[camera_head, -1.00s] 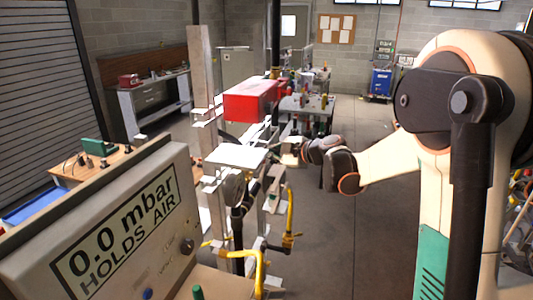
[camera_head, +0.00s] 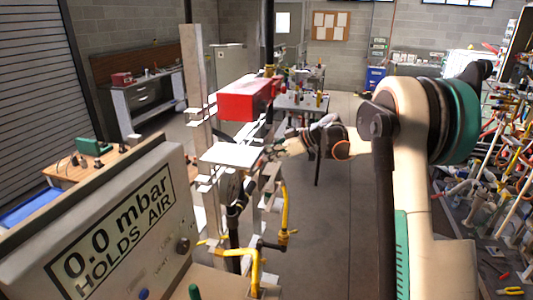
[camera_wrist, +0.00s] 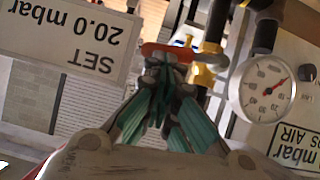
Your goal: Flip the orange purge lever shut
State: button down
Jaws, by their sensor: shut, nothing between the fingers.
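In the wrist view an orange-red lever (camera_wrist: 153,49) lies crosswise just past my fingertips. My gripper (camera_wrist: 163,82) is shut and empty, with its green-sided fingers together. The tips overlap the lever's lower edge in the picture; I cannot tell whether they touch it. Yellow pipe fittings (camera_wrist: 209,52) sit just right of the lever. In the head view my gripper (camera_head: 277,150) is at the right side of the test stand, by the white plate (camera_head: 233,155). The lever cannot be made out there.
A round pressure gauge (camera_wrist: 264,86) is right of my fingers in the wrist view. A "SET 20.0 mbar" sign (camera_wrist: 65,38) is at left, upside down. In the head view a red box (camera_head: 246,102) and yellow pipes (camera_head: 284,220) are on the stand. Open floor (camera_head: 345,210) lies right of it.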

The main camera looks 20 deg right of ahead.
jog(key=shift+w+f, duration=0.15)
jog(key=shift+f, duration=0.15)
dwell(0.5)
